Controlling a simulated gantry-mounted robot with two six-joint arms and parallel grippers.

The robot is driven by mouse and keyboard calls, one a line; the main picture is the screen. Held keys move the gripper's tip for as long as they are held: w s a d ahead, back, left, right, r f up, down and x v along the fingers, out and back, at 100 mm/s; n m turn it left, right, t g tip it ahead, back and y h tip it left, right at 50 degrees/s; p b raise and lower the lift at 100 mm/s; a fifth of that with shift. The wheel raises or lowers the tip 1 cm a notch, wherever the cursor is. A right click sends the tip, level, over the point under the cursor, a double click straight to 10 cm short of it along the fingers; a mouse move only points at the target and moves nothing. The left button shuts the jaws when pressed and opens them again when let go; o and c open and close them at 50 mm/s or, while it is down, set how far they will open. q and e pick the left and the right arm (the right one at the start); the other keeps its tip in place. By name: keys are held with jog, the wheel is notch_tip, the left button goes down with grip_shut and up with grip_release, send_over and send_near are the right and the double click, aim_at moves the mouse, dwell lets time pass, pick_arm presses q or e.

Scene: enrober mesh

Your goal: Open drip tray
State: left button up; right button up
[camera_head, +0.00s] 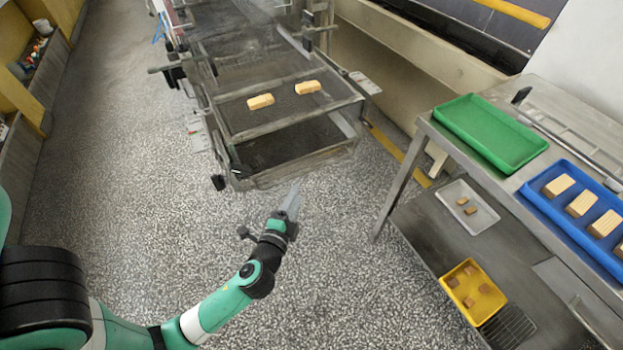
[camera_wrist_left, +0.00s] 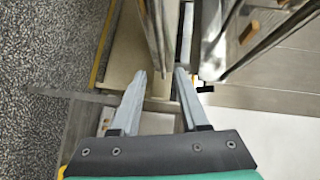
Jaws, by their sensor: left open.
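In the head view, the enrober's mesh belt (camera_head: 285,108) carries two tan blocks, one on the left (camera_head: 260,102) and one on the right (camera_head: 308,87). Below its near end is a dark, shallow tray with a metal front edge (camera_head: 300,166), which looks like the drip tray. Its far part is hidden under the belt. My left gripper (camera_head: 291,192) is just in front of that edge, over the floor, and appears apart from it. In the left wrist view, its two grey fingers (camera_wrist_left: 160,74) are open with nothing held between them, facing metal bars. My right gripper is out of view.
A steel table at the right holds a green tray (camera_head: 490,132) and a blue tray (camera_head: 545,205) with several tan blocks. Its lower shelf holds a pale tray (camera_head: 478,222) and a yellow tray (camera_head: 490,305). The speckled floor (camera_head: 340,260) between is clear.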

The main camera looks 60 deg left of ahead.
aim_at(310, 169)
pick_arm(q)
jog(key=b+x, duration=0.2)
jog(key=x, duration=0.9)
jog(key=shift+w+a, duration=0.15)
jog(key=shift+w, duration=0.15)
grip_shut()
dwell(0.9)
